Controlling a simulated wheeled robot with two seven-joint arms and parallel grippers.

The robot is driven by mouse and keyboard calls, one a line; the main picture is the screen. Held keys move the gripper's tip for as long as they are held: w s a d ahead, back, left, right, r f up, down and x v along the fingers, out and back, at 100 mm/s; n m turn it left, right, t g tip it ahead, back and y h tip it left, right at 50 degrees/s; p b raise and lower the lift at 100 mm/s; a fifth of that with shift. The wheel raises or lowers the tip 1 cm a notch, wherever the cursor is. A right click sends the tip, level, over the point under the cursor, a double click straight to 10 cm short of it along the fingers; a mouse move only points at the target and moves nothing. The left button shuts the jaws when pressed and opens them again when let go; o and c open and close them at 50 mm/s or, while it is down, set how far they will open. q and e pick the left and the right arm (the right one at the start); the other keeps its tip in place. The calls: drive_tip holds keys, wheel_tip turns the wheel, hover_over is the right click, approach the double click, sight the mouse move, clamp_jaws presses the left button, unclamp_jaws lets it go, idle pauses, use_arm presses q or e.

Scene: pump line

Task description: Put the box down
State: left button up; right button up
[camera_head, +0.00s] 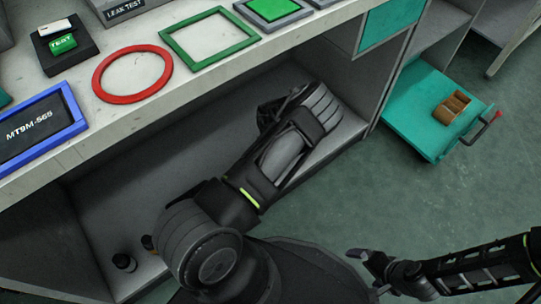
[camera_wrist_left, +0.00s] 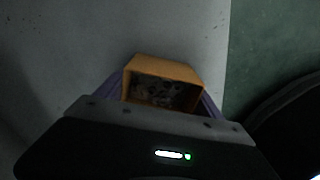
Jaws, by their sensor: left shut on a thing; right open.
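A small orange-tan box (camera_wrist_left: 165,68), open on top with dark, unclear contents, sits between the fingers of my left gripper (camera_wrist_left: 160,92) in the left wrist view. The gripper is shut on it. Grey surface lies beyond the box, but I cannot tell whether the box touches it. In the head view my left arm reaches over the lower shelf (camera_head: 100,212) under the counter; its gripper and the held box are not clearly visible there. My right gripper (camera_head: 362,262) is open and empty over the floor at the lower right.
The counter (camera_head: 205,88) above carries a blue frame (camera_head: 78,112), red ring (camera_head: 103,85) and green frame (camera_head: 168,47). A teal tray (camera_head: 407,107) at right holds a brown divided container (camera_head: 451,108). Green floor is clear between.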

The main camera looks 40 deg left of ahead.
use_arm(q)
drive_tip(key=shift+f, duration=0.15)
drive_tip(key=o, duration=1.6)
drive_tip(key=shift+r, duration=0.3)
drive_tip(key=shift+r+p, duration=1.5)
drive_tip(key=shift+r, duration=2.1)
